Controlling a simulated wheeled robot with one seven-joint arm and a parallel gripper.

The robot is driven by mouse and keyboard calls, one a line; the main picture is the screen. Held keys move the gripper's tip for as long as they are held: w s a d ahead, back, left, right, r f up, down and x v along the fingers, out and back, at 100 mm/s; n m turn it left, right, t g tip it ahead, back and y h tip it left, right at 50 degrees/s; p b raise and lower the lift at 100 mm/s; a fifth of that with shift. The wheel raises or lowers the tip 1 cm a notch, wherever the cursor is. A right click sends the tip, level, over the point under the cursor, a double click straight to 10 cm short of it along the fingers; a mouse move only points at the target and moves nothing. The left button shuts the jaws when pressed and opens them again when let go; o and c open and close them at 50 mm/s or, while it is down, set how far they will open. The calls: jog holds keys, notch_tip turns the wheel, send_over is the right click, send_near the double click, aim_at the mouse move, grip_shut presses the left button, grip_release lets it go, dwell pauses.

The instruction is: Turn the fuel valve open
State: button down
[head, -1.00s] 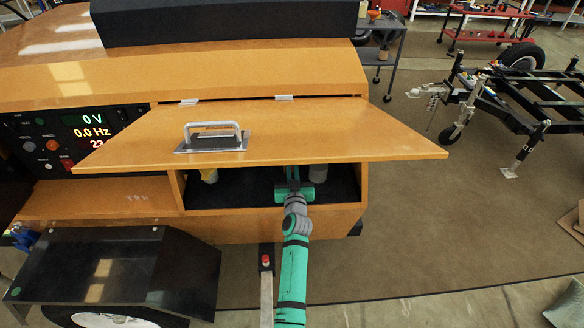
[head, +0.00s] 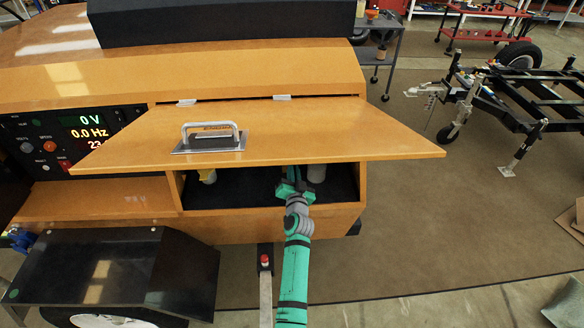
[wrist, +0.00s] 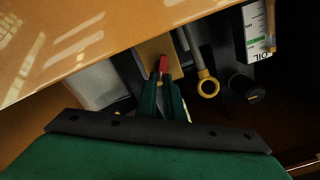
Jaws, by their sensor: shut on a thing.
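The fuel valve shows in the wrist view as a small red handle (wrist: 163,65) in front of a tan surface. My gripper (wrist: 162,82) has its two green fingers closed together on the red handle; the exact contact is partly hidden by the fingers. In the head view my gripper (head: 289,186) is inside the open compartment, under the raised orange door (head: 300,135). The valve itself cannot be made out in the head view.
A yellow ring (wrist: 208,87) on a grey rod hangs just right of the fingers. Further right are a black cap (wrist: 246,89) and an oil gauge label (wrist: 257,32). The raised door and the compartment's front wall (head: 260,224) closely bound my arm.

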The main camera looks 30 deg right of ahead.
jog(key=shift+f+m, duration=0.1)
jog(key=shift+m, duration=0.5)
jog(key=c, duration=1.9)
grip_release()
jog(key=shift+o, duration=0.2)
jog(key=v, duration=1.1)
jog(key=shift+d, duration=0.1)
